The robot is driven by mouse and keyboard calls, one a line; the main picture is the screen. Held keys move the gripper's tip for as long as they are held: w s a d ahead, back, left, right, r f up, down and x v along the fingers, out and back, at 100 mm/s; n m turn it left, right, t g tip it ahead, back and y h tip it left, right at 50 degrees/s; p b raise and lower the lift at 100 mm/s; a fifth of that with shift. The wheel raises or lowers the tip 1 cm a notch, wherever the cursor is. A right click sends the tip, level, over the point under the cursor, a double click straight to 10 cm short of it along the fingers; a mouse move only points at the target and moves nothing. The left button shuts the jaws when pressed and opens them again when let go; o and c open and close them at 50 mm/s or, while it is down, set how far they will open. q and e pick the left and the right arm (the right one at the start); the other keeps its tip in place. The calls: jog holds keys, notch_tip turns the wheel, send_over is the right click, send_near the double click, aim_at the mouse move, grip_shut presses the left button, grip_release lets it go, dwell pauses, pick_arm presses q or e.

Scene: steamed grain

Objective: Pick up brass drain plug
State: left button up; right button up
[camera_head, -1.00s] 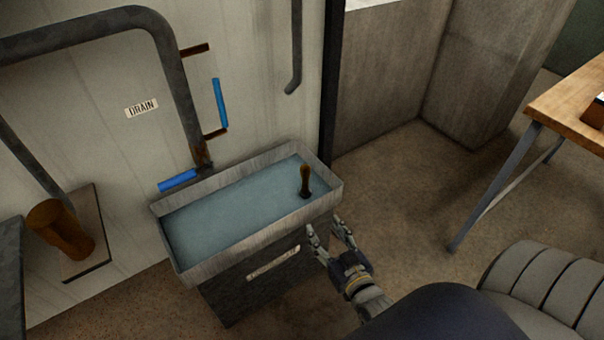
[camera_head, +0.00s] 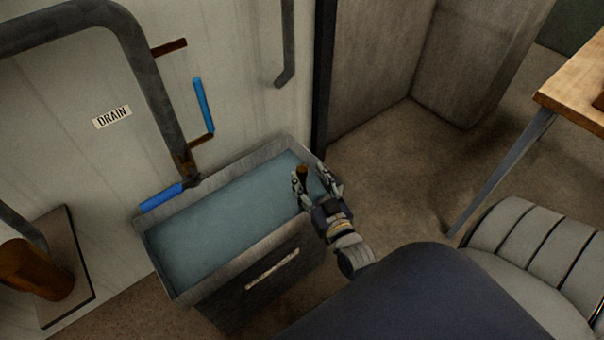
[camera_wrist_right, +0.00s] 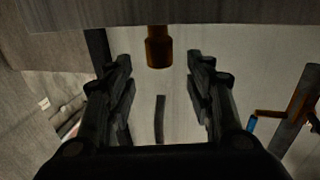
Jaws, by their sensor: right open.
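The brass drain plug (camera_head: 302,171) is a brownish upright handle near the right end of the water-filled metal trough (camera_head: 167,287). In the head view its lower part is hidden by my right gripper (camera_head: 317,177). The right gripper is open over the trough's right end, with its fingers to either side of the plug in that view. In the right wrist view the plug (camera_wrist_right: 159,48) shows beyond and between the open fingertips (camera_wrist_right: 158,68), not held. I cannot tell whether a finger touches it. My left gripper is not in view.
A grey drain pipe (camera_head: 160,90) with blue handles (camera_head: 161,197) runs down the wall to the trough's back edge. A wooden table (camera_head: 578,87) stands at the right. A rusty cylinder (camera_head: 36,268) is at the lower left. The floor between trough and table is clear.

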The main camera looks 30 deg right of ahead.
aim_at(305, 172)
jog(key=shift+w+d+f+b, duration=0.1)
jog(key=shift+w+d+b, duration=0.15)
jog(key=shift+w, duration=0.9)
jog(key=shift+w+d+f+b, duration=0.1)
jog(key=shift+w+d+b, duration=0.1)
jog(key=shift+w, duration=0.95)
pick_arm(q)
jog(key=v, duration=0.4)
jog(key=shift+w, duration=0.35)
pick_arm(e)
jog(key=shift+r, duration=0.15)
grip_shut()
